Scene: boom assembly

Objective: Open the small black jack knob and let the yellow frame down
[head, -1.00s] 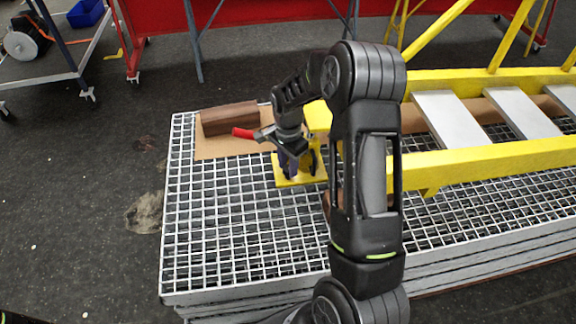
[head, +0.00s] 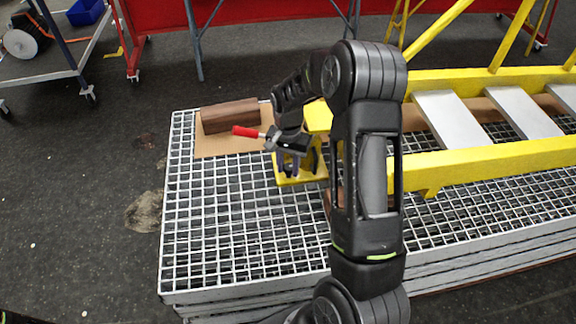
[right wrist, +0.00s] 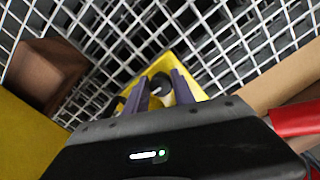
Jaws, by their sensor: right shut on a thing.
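The yellow frame (head: 480,161) lies level along the right side of the grating, with grey crosspieces. At its left end stands a yellow jack, its base plate (head: 286,181) on the grating. My right gripper (head: 290,168) points down at the jack. In the right wrist view its two purple-grey fingers (right wrist: 161,92) sit on either side of the small black jack knob (right wrist: 160,84) and are shut on it. The yellow base plate (right wrist: 184,70) shows beyond them. A red handle (head: 245,132) sticks out left beside the gripper. My left gripper is not in view.
A brown wooden block (head: 230,117) lies on cardboard (head: 218,148) at the grating's back left corner. The front left of the steel grating (head: 215,250) is bare. A trolley (head: 50,75) and a red barrier (head: 260,15) stand behind.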

